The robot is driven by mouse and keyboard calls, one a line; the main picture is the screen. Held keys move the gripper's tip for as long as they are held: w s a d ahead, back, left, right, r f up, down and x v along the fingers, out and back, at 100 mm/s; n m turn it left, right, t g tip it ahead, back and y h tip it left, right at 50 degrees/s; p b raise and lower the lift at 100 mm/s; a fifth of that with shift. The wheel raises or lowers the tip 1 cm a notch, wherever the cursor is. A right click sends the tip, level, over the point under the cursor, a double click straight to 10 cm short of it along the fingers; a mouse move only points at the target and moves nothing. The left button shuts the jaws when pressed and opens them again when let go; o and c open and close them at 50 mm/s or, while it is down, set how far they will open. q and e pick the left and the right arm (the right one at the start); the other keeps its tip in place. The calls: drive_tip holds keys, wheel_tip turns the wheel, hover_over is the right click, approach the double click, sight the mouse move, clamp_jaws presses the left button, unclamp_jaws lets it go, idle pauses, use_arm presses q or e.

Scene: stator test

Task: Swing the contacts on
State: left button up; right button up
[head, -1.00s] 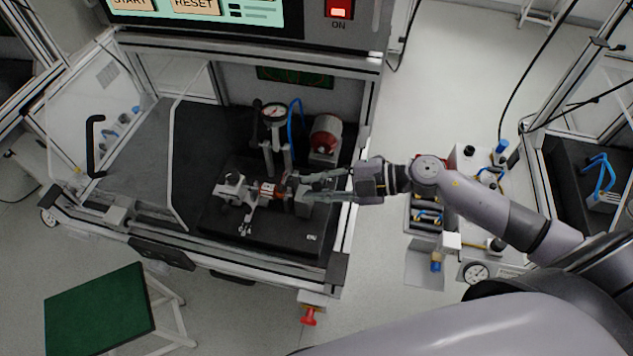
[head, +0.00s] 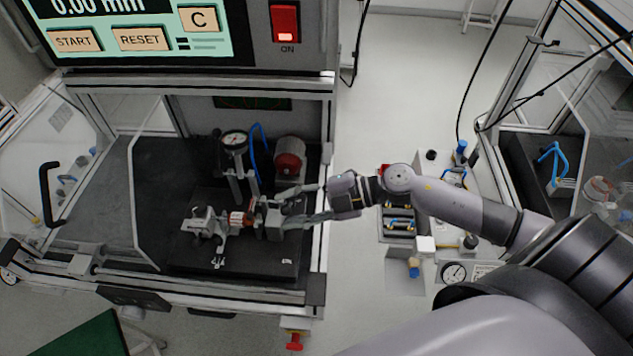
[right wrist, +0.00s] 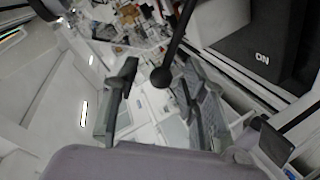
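The test fixture stands on a black base plate (head: 200,259) inside the open test cabinet, with a copper-and-red stator (head: 240,218) clamped in it. The base plate's "ON" label shows in the right wrist view on the black block (right wrist: 262,42). My right gripper (head: 296,206) reaches in from the right at the fixture's right end. In the right wrist view its two fingers (right wrist: 160,100) are apart, with a black lever ending in a ball knob (right wrist: 161,77) between them in the picture. I cannot tell whether they touch it. My left gripper is out of view.
A dial gauge (head: 233,140), a blue hose (head: 258,150) and a red motor (head: 288,160) stand behind the fixture. The cabinet's frame and clear door are around it. A control panel (head: 140,38) hangs above. A side unit (head: 440,245) is at right; a red button (head: 294,341) is below.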

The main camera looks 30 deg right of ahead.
drive_tip(key=v, duration=1)
drive_tip(key=shift+s+d, duration=0.2)
drive_tip(key=shift+r, duration=0.1)
